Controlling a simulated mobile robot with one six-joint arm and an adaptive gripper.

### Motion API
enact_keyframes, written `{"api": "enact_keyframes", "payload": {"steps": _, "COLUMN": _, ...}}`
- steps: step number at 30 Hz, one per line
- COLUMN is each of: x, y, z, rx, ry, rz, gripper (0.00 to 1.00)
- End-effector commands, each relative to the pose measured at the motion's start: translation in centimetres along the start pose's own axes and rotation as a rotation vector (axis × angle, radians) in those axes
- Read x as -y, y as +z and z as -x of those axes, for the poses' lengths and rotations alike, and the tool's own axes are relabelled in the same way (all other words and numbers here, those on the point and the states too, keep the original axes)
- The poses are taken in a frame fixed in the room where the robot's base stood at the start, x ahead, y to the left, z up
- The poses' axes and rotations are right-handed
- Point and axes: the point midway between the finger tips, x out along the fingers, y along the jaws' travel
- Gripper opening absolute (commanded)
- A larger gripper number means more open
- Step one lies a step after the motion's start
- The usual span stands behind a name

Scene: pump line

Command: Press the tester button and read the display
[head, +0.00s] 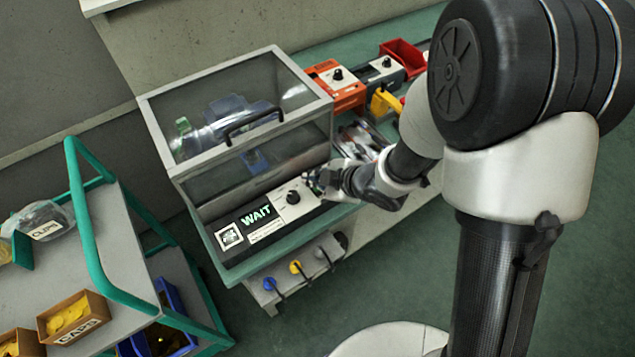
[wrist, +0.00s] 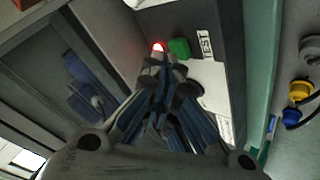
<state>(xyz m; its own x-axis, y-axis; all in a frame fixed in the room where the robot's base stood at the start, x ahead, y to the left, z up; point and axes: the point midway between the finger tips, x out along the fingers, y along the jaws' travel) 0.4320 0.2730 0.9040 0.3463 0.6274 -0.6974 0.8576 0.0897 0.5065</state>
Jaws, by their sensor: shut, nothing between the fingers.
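The tester (head: 262,230) is a grey box with a clear hood and a sloped front panel. Its display (head: 257,215) reads "WAIT" in light green letters. In the wrist view a green button (wrist: 179,47) sits beside a "TEST" label (wrist: 206,44), with a red lamp (wrist: 158,46) lit next to it. My gripper (head: 316,181) is at the right end of the panel. In the wrist view its fingers (wrist: 166,66) are shut and empty, their tips close to the lamp and button. I cannot tell whether they touch the button; in the head view the gripper covers that area.
A black knob (head: 292,197) is on the panel. Under the hood (head: 236,120) lies a blue pump-like part (head: 232,118). Orange (head: 340,90) and grey boxes and a red bin (head: 403,57) stand behind my gripper. A cart (head: 110,240) with bins is at left.

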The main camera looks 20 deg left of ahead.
Motion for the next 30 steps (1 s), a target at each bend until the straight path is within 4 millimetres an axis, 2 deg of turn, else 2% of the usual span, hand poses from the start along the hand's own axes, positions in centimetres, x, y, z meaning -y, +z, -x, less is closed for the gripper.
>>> {"api": "enact_keyframes", "payload": {"steps": 3, "x": -0.4, "y": -0.4, "z": 0.6, "rx": 0.000, "ry": 0.000, "rz": 0.000, "gripper": 0.00}}
{"api": "enact_keyframes", "payload": {"steps": 17, "x": -0.7, "y": -0.7, "z": 0.9, "rx": -0.001, "ry": 0.001, "rz": 0.000, "gripper": 0.00}}
{"api": "enact_keyframes", "payload": {"steps": 30, "x": -2.9, "y": -2.9, "z": 4.0, "rx": -0.001, "ry": 0.001, "rz": 0.002, "gripper": 0.00}}
